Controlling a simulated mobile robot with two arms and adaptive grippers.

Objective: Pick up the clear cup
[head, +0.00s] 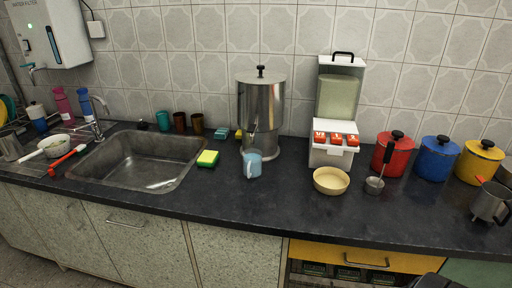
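I see no plainly clear cup in the head view. The nearest match is a light blue, perhaps translucent cup (253,164) with a pale handle. It stands upright on the dark counter (285,205), in front of the steel dispenser (262,105). I cannot tell whether it is see-through. No gripper of mine can be made out, and nothing is touching the cup. A dark shape at the bottom edge, right of centre, is too cut off to identify.
A green-yellow sponge (208,158) and the sink (140,160) are left of the cup. A cream bowl (331,180), a ladle (376,184) and red, blue and yellow canisters (436,160) are to its right. The counter in front of the cup is clear.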

